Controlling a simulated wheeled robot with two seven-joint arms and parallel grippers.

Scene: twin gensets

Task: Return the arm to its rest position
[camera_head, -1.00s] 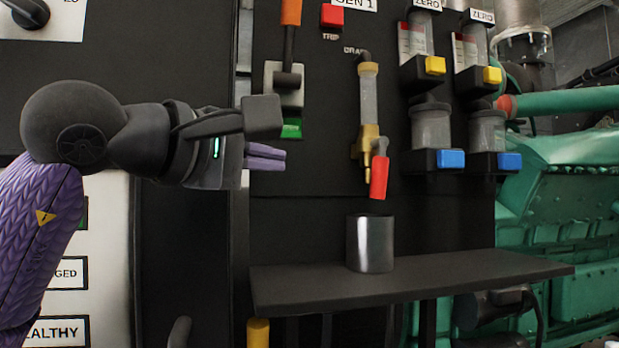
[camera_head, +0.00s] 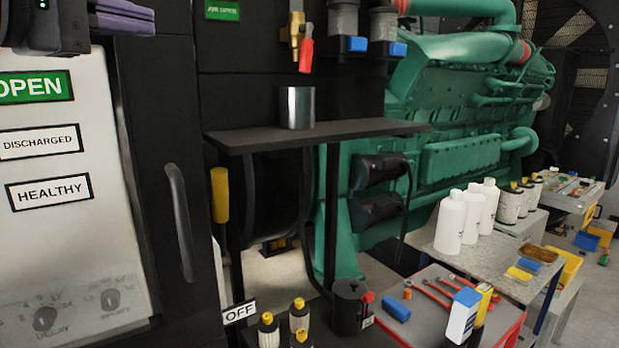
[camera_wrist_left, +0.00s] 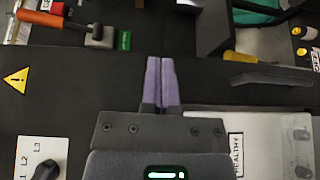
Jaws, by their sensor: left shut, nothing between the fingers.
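My left gripper shows in the left wrist view (camera_wrist_left: 161,85) with its two purple fingers together and nothing between them. In the head view only part of my left gripper (camera_head: 118,20) shows at the top left corner, in front of the dark panel. It touches nothing that I can see. My right arm and gripper are in neither view.
A metal cup (camera_head: 297,108) stands on a dark shelf (camera_head: 240,138). A cabinet door handle (camera_head: 180,222) is at left. White bottles (camera_head: 450,222) stand on a table at right, near a red table with tools (camera_head: 436,293). A green engine (camera_head: 450,100) fills the back.

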